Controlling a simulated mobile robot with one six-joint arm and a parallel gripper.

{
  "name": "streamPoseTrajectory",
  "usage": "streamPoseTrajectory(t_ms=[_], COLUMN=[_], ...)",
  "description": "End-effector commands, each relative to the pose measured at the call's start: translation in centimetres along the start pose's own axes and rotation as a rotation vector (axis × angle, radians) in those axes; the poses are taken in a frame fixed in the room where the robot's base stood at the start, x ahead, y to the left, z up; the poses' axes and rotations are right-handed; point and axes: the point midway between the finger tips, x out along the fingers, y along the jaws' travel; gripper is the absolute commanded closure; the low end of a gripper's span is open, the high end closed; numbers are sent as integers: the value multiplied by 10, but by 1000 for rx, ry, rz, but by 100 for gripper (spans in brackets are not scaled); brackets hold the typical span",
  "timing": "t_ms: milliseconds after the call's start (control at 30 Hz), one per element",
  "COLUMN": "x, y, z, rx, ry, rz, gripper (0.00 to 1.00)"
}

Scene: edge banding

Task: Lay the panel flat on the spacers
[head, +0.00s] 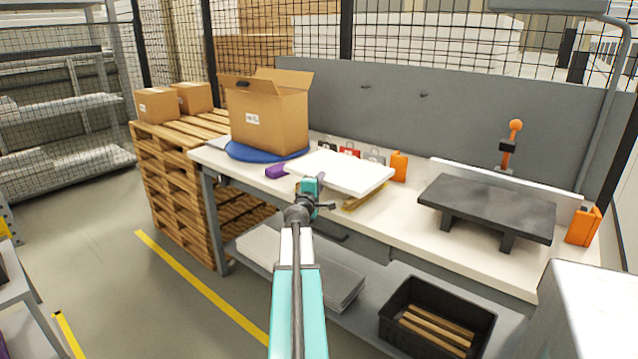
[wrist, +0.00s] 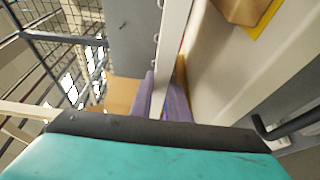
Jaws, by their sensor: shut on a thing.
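The white panel (head: 345,172) is above the middle of the workbench and looks roughly level. My gripper (head: 313,184) is shut on its near left edge. In the wrist view the panel (wrist: 174,45) shows edge-on as a narrow white strip running up from the gripper jaws (wrist: 165,103). A yellow-brown piece (head: 364,198) shows below the panel's near right side; I cannot tell whether it is a spacer. The panel hides the bench under it, so I cannot see whether it touches anything there.
An open cardboard box (head: 268,118) stands on a blue disc (head: 245,152) at left, near a purple block (head: 277,171). A dark raised stand (head: 488,207) is at right. A black crate (head: 400,325) with wooden strips is below.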

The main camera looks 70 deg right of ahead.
Motion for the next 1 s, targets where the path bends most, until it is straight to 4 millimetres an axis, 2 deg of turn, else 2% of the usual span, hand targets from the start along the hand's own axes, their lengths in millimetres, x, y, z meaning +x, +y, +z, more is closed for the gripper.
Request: streamPoseTrajectory(t_ms=[600,1000], x=[0,0], y=[-29,-34], z=[0,-1], rx=[-5,-4], ry=[1,1], rz=[4,3], gripper=[100,100])
